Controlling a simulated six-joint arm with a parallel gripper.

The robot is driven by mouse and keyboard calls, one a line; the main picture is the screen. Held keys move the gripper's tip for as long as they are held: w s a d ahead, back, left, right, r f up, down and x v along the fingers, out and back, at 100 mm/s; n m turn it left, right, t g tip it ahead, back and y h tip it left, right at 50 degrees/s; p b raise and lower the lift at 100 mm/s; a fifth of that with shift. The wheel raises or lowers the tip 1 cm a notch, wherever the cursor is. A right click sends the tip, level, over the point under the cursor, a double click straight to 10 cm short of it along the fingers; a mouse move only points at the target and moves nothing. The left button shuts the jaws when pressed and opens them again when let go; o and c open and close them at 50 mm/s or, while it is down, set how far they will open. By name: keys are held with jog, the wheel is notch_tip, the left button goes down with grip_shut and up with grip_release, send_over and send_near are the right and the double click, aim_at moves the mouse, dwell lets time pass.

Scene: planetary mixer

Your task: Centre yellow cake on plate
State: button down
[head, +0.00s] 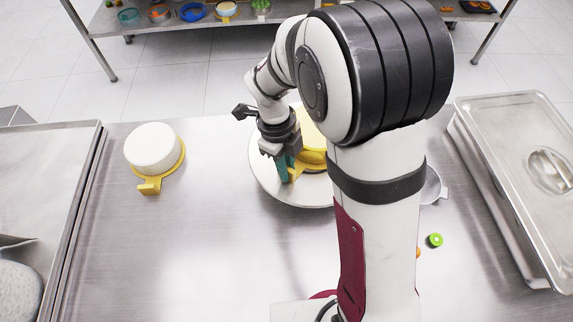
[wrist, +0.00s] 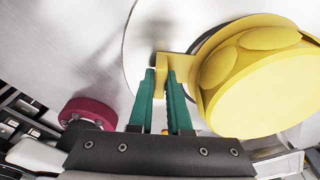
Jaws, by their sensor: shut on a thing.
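The yellow cake (head: 312,128) is at the middle of the table, partly hidden behind my arm in the head view. It is over the round white plate (head: 263,178), toward the plate's right side as far as shows. In the wrist view the cake (wrist: 262,85) fills the right side, with a flat yellow tab on its left. My gripper (head: 287,170) has green fingers shut on this tab; the wrist view shows the fingers (wrist: 166,90) on either side of it. Shadow shows beneath the cake; whether it touches the plate I cannot tell.
A white cake (head: 152,150) on a yellow tabbed base stands at left. A lidded steel pan (head: 530,170) is at right. A small green item (head: 435,240) lies right of my arm. A shelf (head: 160,22) with small containers stands behind.

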jog(key=shift+s+a, duration=0.1)
jog(key=shift+s+a, duration=0.55)
jog(key=shift+s, duration=0.2)
jog(key=c, duration=0.8)
grip_release()
notch_tip(320, 180, up, 15)
jog(key=w+a, duration=0.2)
jog(key=s+d+f+n+y, duration=0.1)
jog(key=s+d+n, duration=0.1)
jog(key=s+n, duration=0.4)
jog(key=s+d+f+n+y, duration=0.1)
jog(key=s+d+n, duration=0.1)
jog(key=s+n, duration=0.5)
jog(key=s+d+f+n+y, duration=0.1)
jog(key=s+d+f+n, duration=0.1)
jog(key=s+n, duration=0.4)
jog(key=shift+s+d+n+t, duration=0.3)
jog(key=shift+d+n+t, duration=0.1)
jog(key=shift+d+n, duration=0.25)
